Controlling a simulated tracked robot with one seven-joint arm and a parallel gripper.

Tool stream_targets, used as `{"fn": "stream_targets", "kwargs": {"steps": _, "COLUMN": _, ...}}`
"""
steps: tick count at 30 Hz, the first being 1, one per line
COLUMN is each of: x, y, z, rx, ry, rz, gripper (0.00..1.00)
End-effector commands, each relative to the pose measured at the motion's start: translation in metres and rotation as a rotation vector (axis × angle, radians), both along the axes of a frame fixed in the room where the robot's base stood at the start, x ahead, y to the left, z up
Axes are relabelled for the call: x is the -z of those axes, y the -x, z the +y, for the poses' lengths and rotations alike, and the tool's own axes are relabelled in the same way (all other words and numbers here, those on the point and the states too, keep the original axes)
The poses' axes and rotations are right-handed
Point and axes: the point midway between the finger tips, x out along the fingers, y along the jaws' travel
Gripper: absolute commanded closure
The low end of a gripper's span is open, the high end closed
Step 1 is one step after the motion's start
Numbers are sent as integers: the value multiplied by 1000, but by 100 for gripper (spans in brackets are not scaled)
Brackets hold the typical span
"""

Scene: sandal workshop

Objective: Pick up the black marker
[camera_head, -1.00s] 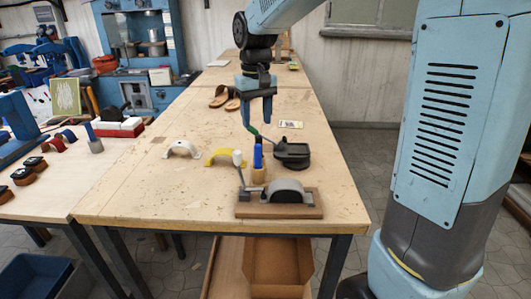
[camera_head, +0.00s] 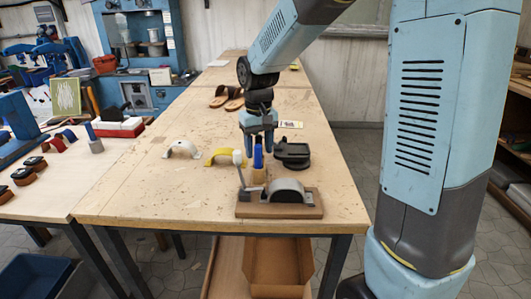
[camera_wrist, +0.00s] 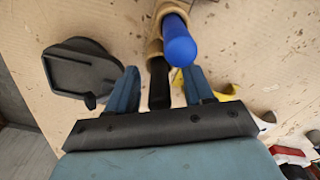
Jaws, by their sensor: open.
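My gripper (camera_head: 257,147) is open and points down over the table, just behind the blue marker (camera_head: 258,157). In the wrist view a slim black upright thing, which looks like the black marker (camera_wrist: 159,88), stands between the two open fingers of my gripper (camera_wrist: 160,77), with no clear contact. Its lower end is by a tan wooden holder (camera_wrist: 154,48). The blue marker (camera_wrist: 180,45) stands beside it, just beyond the right finger. In the head view the black marker cannot be made out behind my gripper and the blue marker.
A black dish-like tool (camera_head: 292,154) sits right of my gripper; it also shows in the wrist view (camera_wrist: 80,68). A grey curved tool on a wooden base (camera_head: 285,192) stands in front. Yellow (camera_head: 224,156) and white (camera_head: 181,149) straps lie left. The table's left front is clear.

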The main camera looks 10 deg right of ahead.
Motion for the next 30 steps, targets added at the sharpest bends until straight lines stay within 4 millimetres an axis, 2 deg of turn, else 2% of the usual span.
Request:
{"fn": "stream_targets", "kwargs": {"steps": 4, "x": 0, "y": 0, "z": 0, "rx": 0, "ry": 0, "rz": 0, "gripper": 50}}
{"fn": "stream_targets", "kwargs": {"steps": 18, "x": 0, "y": 0, "z": 0, "rx": 0, "ry": 0, "rz": 0, "gripper": 95}}
{"fn": "stream_targets", "kwargs": {"steps": 26, "x": -2, "y": 0, "z": 0, "rx": 0, "ry": 0, "rz": 0, "gripper": 96}}
{"fn": "stream_targets", "kwargs": {"steps": 30, "x": -12, "y": -1, "z": 1, "rx": 0, "ry": -1, "rz": -2, "gripper": 96}}
